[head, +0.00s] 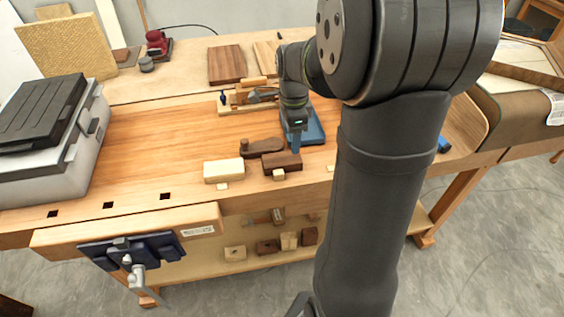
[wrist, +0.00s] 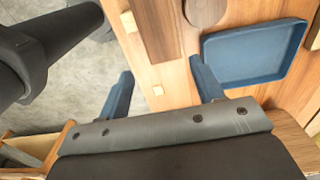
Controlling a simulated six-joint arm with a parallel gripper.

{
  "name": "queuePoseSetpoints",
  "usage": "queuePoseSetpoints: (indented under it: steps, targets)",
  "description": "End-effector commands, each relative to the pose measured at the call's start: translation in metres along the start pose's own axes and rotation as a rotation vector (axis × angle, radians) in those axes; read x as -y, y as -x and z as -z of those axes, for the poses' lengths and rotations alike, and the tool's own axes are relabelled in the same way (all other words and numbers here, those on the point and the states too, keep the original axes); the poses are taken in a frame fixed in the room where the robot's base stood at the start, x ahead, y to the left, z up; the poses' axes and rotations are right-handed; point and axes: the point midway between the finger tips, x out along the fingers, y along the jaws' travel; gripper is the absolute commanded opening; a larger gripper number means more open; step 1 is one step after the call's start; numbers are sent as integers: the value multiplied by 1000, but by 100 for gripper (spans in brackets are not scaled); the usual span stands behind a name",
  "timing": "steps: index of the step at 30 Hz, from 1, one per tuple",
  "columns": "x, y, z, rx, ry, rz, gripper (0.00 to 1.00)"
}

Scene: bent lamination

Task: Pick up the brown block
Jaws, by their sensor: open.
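The dark brown block (head: 282,162) lies near the front edge of the workbench, just right of a cream block (head: 223,171). In the wrist view the brown block (wrist: 156,32) lies beyond the fingertips, in line with the gap between them. My gripper (head: 296,147) is by the block's right end in the head view, and a blue finger overlaps the block's back edge there. In the wrist view my gripper (wrist: 160,76) has its two blue fingers wide apart with nothing between them. I cannot tell its exact height above the block.
A brown wooden tool (head: 262,147) lies just behind the block. A blue tray (head: 314,133) stands behind the gripper and right of the block in the wrist view (wrist: 255,82). A small pale cube (head: 278,174) sits before the block.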

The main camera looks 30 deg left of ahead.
Motion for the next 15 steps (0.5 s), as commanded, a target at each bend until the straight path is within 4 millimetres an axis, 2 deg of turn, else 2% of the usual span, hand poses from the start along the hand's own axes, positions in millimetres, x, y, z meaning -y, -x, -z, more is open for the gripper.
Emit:
queuePoseSetpoints:
  steps: [3,11,15]
  targets:
    - [0,-20,0,0,1,-3,61]
    - [1,-38,-2,0,2,-1,61]
    - [2,-60,-8,0,2,-4,61]
